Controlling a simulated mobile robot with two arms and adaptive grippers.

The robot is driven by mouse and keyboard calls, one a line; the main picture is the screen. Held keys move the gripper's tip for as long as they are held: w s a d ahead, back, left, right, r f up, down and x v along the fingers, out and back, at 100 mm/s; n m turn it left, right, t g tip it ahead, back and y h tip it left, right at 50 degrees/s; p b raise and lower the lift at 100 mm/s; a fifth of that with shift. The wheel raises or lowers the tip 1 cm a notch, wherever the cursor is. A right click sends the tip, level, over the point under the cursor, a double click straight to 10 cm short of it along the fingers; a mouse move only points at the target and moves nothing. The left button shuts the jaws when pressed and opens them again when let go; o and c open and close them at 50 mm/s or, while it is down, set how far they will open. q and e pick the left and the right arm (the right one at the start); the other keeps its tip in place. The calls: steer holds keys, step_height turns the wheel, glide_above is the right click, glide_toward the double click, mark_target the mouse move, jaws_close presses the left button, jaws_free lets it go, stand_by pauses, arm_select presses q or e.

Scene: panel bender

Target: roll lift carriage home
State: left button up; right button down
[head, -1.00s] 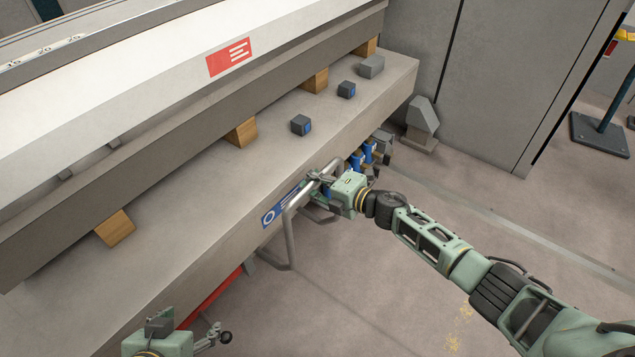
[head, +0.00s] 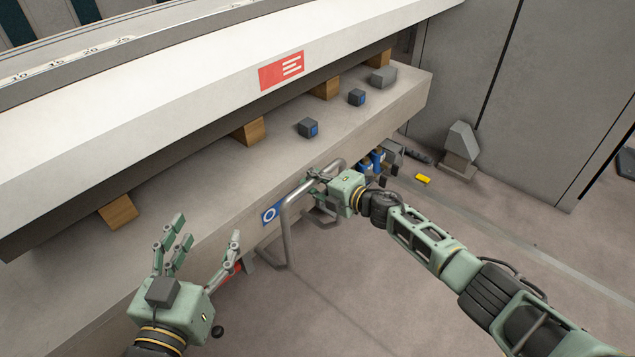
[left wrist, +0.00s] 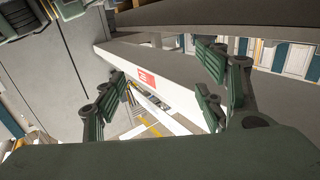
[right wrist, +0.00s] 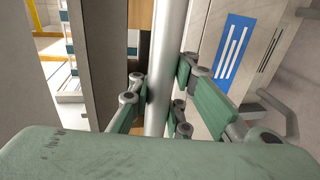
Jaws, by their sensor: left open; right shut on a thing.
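The lift carriage appears to be the low assembly along the panel bender's lower beam, with a grey tubular handle (head: 288,238) standing out from its front. My right gripper (head: 318,181) is shut on the upper bar of this handle. In the right wrist view the handle's tube (right wrist: 165,70) runs between the fingers. My left gripper (head: 205,250) is open and empty, in front of the beam at lower left. Its spread fingers also show in the left wrist view (left wrist: 165,95).
Wooden blocks (head: 250,131) stand between the lower beam and the white upper beam (head: 200,90). Small grey blocks (head: 308,128) sit on the ledge. Blue parts (head: 372,162), a yellow item (head: 423,180) and a grey wedge-shaped post (head: 461,145) are near the beam's right end. Open floor lies in front.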

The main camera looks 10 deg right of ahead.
steer(key=shift+w+a+r, duration=0.15)
steer(key=shift+a+r, duration=0.1)
steer(key=shift+r, duration=0.15)
steer(key=c, duration=1.9)
jaws_free()
steer(key=shift+o, duration=1.4)
steer(key=shift+f, duration=0.1)
steer(key=v, duration=1.2)
